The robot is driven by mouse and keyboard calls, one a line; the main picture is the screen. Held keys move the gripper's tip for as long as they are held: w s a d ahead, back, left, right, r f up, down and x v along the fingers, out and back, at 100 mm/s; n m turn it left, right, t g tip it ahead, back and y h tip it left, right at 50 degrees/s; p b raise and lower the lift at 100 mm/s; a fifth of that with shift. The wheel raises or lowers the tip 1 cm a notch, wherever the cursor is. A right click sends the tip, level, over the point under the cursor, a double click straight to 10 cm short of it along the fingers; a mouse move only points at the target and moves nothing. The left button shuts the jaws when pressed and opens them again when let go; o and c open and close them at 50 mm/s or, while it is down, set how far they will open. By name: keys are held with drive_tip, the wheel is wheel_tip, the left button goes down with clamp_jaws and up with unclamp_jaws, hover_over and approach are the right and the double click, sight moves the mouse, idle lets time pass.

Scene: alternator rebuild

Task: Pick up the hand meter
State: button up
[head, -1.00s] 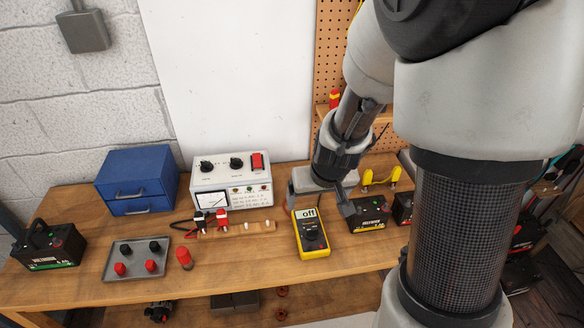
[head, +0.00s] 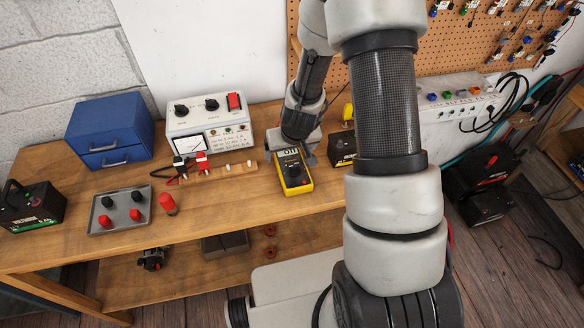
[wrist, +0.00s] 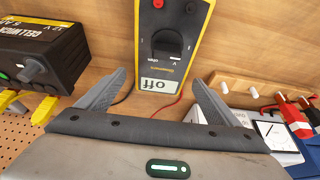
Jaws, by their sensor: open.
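The hand meter (head: 293,174) is yellow with a dark face, a dial and a display reading "off". It lies on the wooden bench, right of the white test unit. In the wrist view the hand meter (wrist: 169,45) is upside down, with its display end toward my gripper (wrist: 157,90). The two fingers are spread wide, one on each side of that end, with gaps between them and the meter. In the head view my gripper (head: 291,154) is at the meter's far end, and its fingers partly hide that end. Nothing is held.
Bench in front is clear.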

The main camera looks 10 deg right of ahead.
drive_tip(key=shift+x, duration=1.1)
drive_tip(key=c, duration=1.1)
drive_tip(key=shift+r, duration=0.1)
drive_tip(key=shift+r+p, duration=1.5)
drive_tip(key=shift+r, duration=7.5)
